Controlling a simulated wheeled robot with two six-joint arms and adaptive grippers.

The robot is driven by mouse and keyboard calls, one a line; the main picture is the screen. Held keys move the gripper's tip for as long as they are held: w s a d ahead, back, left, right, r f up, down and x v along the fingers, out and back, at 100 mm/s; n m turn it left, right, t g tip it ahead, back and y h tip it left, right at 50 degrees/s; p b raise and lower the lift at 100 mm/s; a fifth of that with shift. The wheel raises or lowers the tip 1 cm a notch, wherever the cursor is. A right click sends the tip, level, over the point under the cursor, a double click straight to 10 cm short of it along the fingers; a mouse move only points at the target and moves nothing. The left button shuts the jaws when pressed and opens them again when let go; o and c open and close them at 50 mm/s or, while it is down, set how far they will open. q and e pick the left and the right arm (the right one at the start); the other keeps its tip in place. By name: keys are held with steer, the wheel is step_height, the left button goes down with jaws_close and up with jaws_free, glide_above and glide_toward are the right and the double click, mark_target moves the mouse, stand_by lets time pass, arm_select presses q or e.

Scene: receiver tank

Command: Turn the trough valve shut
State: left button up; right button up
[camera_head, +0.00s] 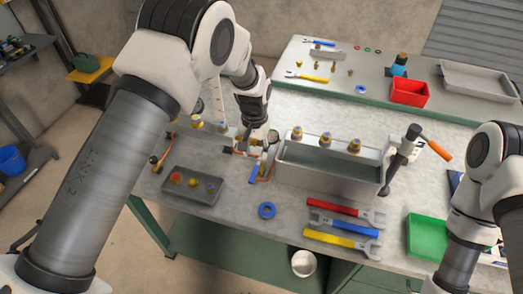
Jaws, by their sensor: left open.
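The grey metal trough (330,183) stands on the workbench, with several brass fittings along its back edge. Beside its left end are copper pipework (265,180) and a small blue lever (253,173), which looks like the trough valve's handle. My left gripper (250,148) points down just above and behind this pipework, left of the trough. It is open and appears empty. It hides part of the pipework, and I cannot tell whether a finger touches the valve. My right arm is at the right edge; its gripper is out of the picture.
A dark tray (193,186) with small parts lies left. A blue ring (267,210) and red (345,212), blue (345,226) and yellow (342,240) wrenches lie in front. A green bin (427,238) is at right.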

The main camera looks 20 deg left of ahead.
mark_target(253, 175)
arm_select(q)
steer(key=shift+f, duration=0.1)
steer(key=s+f+p, duration=0.2)
steer(key=s, duration=0.1)
steer(key=shift+s+f, duration=0.3)
steer(key=f, duration=0.1)
steer(key=w+f, duration=0.2)
steer(key=f, duration=0.1)
steer(key=shift+p, duration=0.35)
steer(key=shift+s, duration=0.15)
steer(key=shift+s+r, duration=0.35)
jaws_close()
steer(key=shift+f, duration=0.1)
arm_select(e)
steer(key=s+r, duration=0.2)
steer(key=r, duration=0.1)
steer(key=shift+r, duration=0.25)
